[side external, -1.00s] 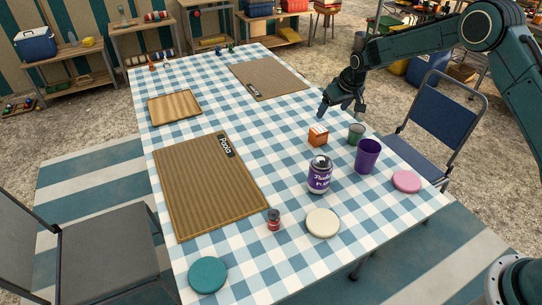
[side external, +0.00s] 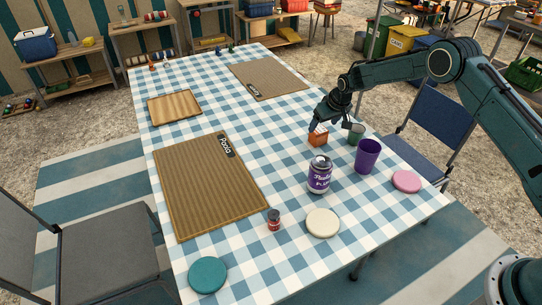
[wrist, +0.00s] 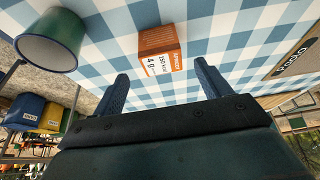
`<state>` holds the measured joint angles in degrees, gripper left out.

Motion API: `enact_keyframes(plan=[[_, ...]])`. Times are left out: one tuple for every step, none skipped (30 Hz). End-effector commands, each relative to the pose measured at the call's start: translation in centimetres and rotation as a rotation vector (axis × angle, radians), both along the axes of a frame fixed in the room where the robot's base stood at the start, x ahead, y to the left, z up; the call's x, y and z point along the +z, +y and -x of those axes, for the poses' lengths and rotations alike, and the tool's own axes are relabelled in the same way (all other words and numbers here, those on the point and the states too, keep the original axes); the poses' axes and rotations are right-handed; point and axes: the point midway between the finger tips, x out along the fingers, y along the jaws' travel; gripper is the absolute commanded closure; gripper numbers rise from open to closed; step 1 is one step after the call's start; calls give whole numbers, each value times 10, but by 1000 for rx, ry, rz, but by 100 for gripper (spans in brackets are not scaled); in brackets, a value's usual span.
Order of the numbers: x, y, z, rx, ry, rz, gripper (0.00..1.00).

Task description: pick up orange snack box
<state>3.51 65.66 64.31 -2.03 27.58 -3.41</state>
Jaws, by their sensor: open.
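The orange snack box (side external: 317,138) stands on the blue-and-white checked table, behind the purple can. It has a white printed label. In the wrist view the box (wrist: 159,42) sits beyond and between my two open fingers, apart from them. My gripper (side external: 326,122) is open and empty, just behind and above the box in the side view. In the wrist view my gripper's fingers (wrist: 162,80) are spread on either side of the box's line. Part of the box's top is hidden by my gripper in the side view.
A green cup (side external: 356,133) stands close right of the box. A purple cup (side external: 367,156), a purple can (side external: 320,175) and a pink disc (side external: 406,181) are nearer the front.

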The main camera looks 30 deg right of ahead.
Motion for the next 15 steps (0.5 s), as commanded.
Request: enact_keyframes(plan=[[-1,0,0,0,0,0,24],[-1,0,0,0,0,0,24],[-1,0,-1,0,0,0,24],[-1,0,-1,0,0,0,24],[-1,0,-1,0,0,0,24],[-2,0,-1,0,0,0,24],[-2,0,-1,0,0,0,24],[-3,0,-1,0,0,0,24],[-4,0,-1,0,1,0,24],[-5,0,-2,0,1,0,24],[-7,1,-2,0,1,0,24],[-10,1,-3,0,1,0,24],[-12,1,-4,0,1,0,24],[-14,2,-5,0,1,0,24],[-18,2,-6,0,1,0,24]])
